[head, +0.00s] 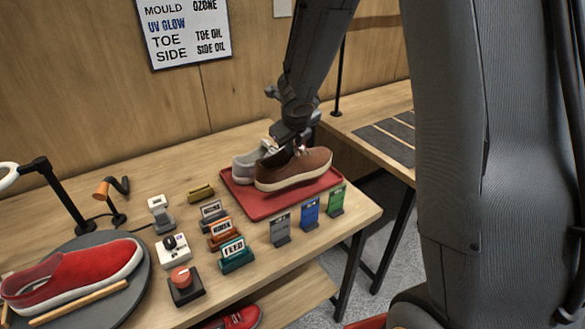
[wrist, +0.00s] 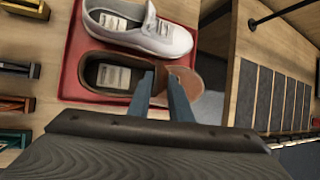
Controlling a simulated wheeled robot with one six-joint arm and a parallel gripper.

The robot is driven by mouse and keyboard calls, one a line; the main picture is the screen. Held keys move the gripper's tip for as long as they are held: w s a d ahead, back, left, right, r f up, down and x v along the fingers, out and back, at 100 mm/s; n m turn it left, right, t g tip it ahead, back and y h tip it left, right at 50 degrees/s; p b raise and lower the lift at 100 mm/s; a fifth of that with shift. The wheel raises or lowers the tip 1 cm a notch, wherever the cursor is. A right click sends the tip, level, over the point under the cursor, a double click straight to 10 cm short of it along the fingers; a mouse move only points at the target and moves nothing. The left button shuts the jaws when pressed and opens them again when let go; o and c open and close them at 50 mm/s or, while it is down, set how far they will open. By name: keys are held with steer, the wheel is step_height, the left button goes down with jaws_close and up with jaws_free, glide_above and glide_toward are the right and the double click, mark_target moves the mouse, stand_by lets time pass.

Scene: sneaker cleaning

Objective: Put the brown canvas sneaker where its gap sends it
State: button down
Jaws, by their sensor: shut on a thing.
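The brown canvas sneaker (head: 296,170) has a pale sole and is at the red tray (head: 256,204), in front of a light grey sneaker (head: 246,162). My gripper (head: 292,146) comes down from above and is shut on the brown sneaker's upper. In the wrist view the fingers (wrist: 170,92) reach into the brown sneaker (wrist: 106,74), across its middle, and hide part of it. The grey sneaker (wrist: 150,35) lies beside it. I cannot tell whether the brown sole touches the tray.
Small signs stand left of the tray, including a teal FEED sign (head: 235,254). Grey, blue (head: 309,210) and green (head: 337,200) tags stand along the tray's front. A red shoe (head: 70,274) rests on a round grey turntable (head: 105,311). A slatted bench (head: 390,140) stands right, beyond a gap.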

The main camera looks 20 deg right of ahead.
mark_target(293, 159)
steer(key=shift+f+b, duration=2.2)
steer(key=shift+f, duration=0.4)
steer(key=c, duration=1.6)
jaws_free()
steer(key=shift+f, duration=0.1)
